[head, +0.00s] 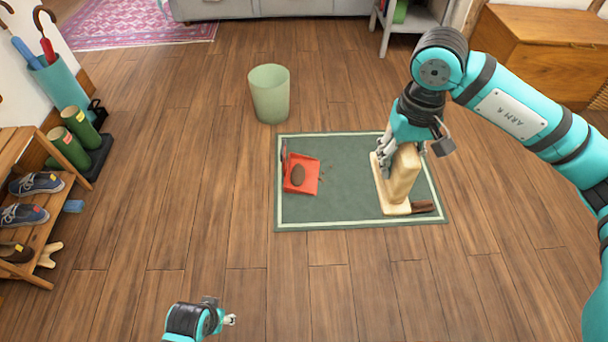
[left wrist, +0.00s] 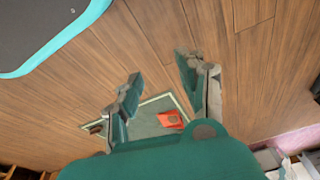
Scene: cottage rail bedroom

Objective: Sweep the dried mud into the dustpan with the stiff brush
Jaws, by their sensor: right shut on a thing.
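The red dustpan (head: 308,186) lies at the left of a green mat, its upright dark red part at the left; it also shows in the left wrist view (left wrist: 170,123). A brown lump of dried mud (head: 298,174) is in the pan. Small dark crumbs (head: 323,177) lie just right of it. My right gripper (head: 391,160) is shut on the upright pale grip of the stiff brush (head: 403,178), which stands at the mat's right side. The bristles' contact is unclear. My left gripper (head: 229,320) is open and empty at the bottom; its spread fingers show in the left wrist view (left wrist: 160,68).
The green mat (head: 345,212) has free room between pan and brush. A dark brown piece (head: 424,206) lies beside the brush's near end. A pale green bin (head: 269,95) stands behind the mat. A shoe rack (head: 45,232) and boots (head: 69,148) are at the left.

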